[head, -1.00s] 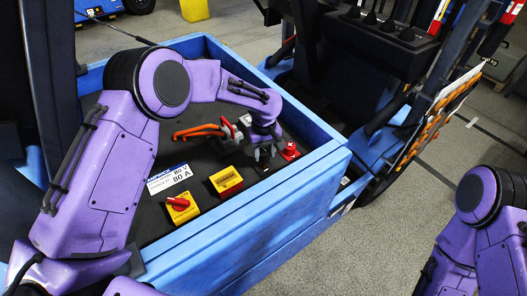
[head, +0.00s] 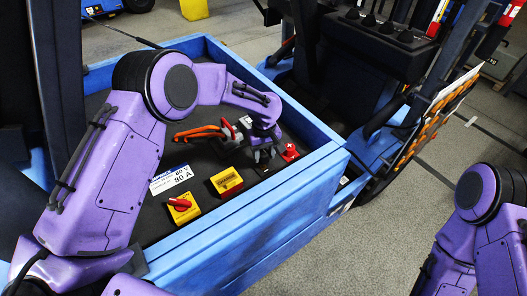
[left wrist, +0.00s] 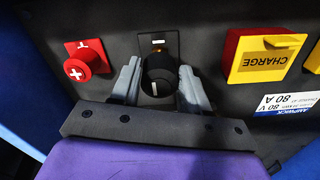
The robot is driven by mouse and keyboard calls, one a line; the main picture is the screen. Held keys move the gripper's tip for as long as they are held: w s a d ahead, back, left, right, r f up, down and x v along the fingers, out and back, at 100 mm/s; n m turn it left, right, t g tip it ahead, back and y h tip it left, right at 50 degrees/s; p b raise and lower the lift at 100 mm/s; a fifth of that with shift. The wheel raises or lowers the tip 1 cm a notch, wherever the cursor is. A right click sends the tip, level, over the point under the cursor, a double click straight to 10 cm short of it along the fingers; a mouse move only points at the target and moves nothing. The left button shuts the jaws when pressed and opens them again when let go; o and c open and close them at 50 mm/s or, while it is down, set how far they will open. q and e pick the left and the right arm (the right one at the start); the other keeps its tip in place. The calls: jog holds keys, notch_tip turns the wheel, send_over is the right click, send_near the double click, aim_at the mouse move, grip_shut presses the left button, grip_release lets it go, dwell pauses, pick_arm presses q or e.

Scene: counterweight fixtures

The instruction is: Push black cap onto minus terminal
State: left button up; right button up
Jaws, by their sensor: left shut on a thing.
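The black cap (left wrist: 158,72) shows in the left wrist view between the two grey fingers of my left gripper (left wrist: 154,90), which is shut on it. The cap has a short white mark on its face. The red cap also shows in the left wrist view (left wrist: 82,66). My right gripper is out of view.
An orange-red handle or cable (head: 200,132) lies left of the gripper. A yellow and red CHARGE box (head: 227,182), a red rotary switch on yellow (head: 181,208) and a white label (head: 172,179) sit nearer. A blue rim (head: 255,222) borders the panel.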

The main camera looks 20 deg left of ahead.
aim_at(264, 162)
pick_arm(q)
jog(key=shift+f, duration=0.15)
jog(key=shift+f+b, duration=0.6)
jog(key=shift+f, duration=0.5)
jog(key=shift+p, duration=0.4)
jog(key=shift+f+b, duration=0.55)
jog(key=shift+f, duration=0.4)
jog(key=o, duration=0.8)
jog(key=shift+r, duration=0.15)
